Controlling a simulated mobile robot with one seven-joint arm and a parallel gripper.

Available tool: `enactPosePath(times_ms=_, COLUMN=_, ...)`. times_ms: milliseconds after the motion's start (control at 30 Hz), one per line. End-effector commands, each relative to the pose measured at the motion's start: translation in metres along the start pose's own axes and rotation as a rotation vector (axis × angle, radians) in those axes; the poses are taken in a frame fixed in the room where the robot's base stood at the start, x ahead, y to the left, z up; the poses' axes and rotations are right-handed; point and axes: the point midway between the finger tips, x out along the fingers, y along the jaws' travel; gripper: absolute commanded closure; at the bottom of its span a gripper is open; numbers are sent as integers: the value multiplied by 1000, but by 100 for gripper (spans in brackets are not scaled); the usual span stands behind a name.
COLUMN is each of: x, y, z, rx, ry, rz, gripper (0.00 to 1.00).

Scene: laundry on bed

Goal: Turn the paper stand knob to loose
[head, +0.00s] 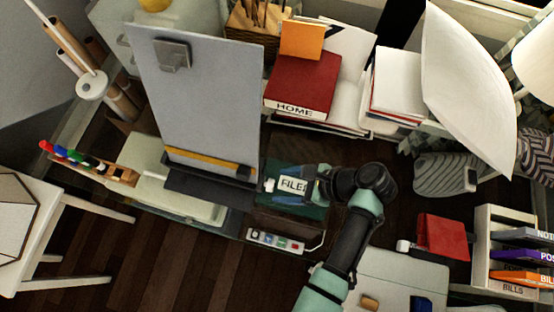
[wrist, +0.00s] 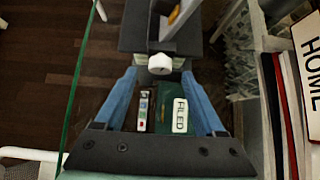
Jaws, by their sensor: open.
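The paper stand (head: 200,100) is a tall grey board with a clip at its top and a yellow strip along its dark lower ledge. Its white round knob (wrist: 160,64) sticks out from the dark ledge end in the wrist view. The knob also shows small in the head view (head: 269,184). My gripper (wrist: 160,75) is open, with one blue finger on each side of the knob's line and the tips close to it. I cannot tell whether the tips reach around the knob or touch it. In the head view my gripper (head: 283,187) points left at the stand's right side.
A green box labelled FILED (wrist: 181,115) lies below my gripper. A marker holder (head: 95,165) stands left of the stand.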

Motion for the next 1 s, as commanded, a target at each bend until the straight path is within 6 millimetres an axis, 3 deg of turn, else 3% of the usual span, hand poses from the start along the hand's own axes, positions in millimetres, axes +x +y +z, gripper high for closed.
enactPosePath(times_ms=200, x=26, y=0, z=0, rx=-1, ry=-1, rz=1, gripper=28)
enactPosePath(times_ms=567, x=31, y=0, z=0, rx=-1, ry=0, rz=-1, gripper=28)
enactPosePath(times_ms=900, x=31, y=0, z=0, rx=-1, ry=0, rz=-1, gripper=88)
enactPosePath(times_ms=1000, x=31, y=0, z=0, rx=-1, ry=0, rz=-1, gripper=100)
